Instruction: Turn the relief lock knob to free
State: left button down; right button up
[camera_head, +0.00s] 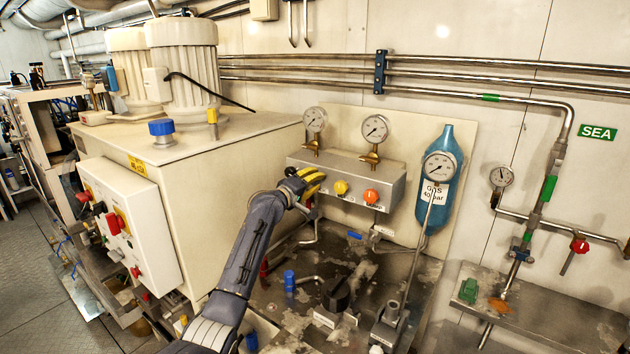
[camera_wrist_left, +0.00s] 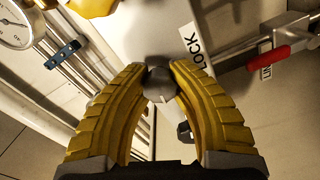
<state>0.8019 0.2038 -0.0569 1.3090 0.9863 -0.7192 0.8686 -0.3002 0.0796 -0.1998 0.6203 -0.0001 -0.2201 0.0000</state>
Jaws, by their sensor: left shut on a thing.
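The lock knob (camera_wrist_left: 160,84) is small and dark grey with a pale pointer line. In the left wrist view it sits between the two yellow fingertips of my left gripper (camera_wrist_left: 160,72), which is shut on it. A white label reading LOCK (camera_wrist_left: 193,47) lies just to its upper right. In the head view my left gripper (camera_head: 310,178) is at the left part of the grey valve box (camera_head: 350,172) and hides the knob there. My right gripper is not in view.
A yellow knob (camera_head: 341,187) and an orange knob (camera_head: 371,196) are close to the right of my gripper. Gauges (camera_head: 375,128) stand above the box. A blue cylinder (camera_head: 438,185) hangs at its right. A red-handled part (camera_wrist_left: 290,52) shows in the wrist view.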

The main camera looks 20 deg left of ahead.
pick_arm(q)
jog(key=shift+a+r+n, duration=0.15)
jog(key=shift+r+n, duration=0.15)
jog(key=shift+n, duration=0.3)
jog(key=c, duration=1.2)
grip_release()
jog(key=shift+f, duration=0.1)
jog(key=shift+c, duration=0.2)
jog(key=shift+o, duration=1)
jog(key=shift+f, duration=0.15)
jog(key=v, duration=1.2)
jog(key=shift+f, duration=0.1)
